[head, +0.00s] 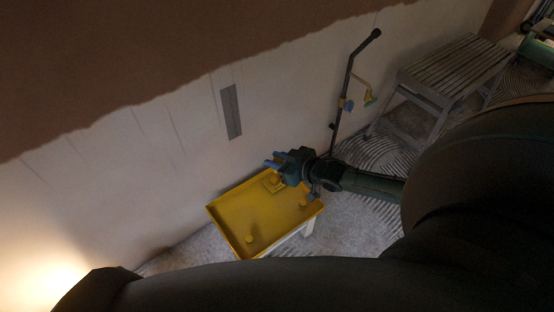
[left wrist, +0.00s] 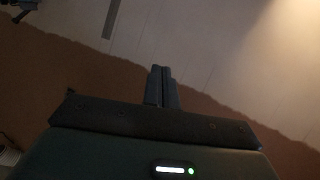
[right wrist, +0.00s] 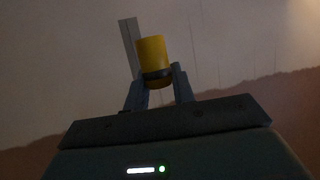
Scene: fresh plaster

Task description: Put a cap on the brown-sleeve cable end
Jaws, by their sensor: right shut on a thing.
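My right gripper (head: 273,164) is over the far side of the yellow tray. In the right wrist view it is shut on a yellow cap (right wrist: 152,53) with a dark band, held between both fingers. In the head view a yellow piece (head: 275,181) shows just below the fingers; I cannot tell if it is the held cap. My left gripper (left wrist: 162,86) is shut and empty, its fingers together, facing the wall. An upright dark pipe or cable (head: 343,88) with thin branches stands by the wall. I cannot make out which end has the brown sleeve.
The yellow tray (head: 232,248) holds small yellow pieces (head: 250,239) and (head: 303,204). A grey strip (head: 231,111) is on the pale wall. A slatted wooden step or bench (head: 455,70) stands at the upper right. A bright lamp glow is at the lower left.

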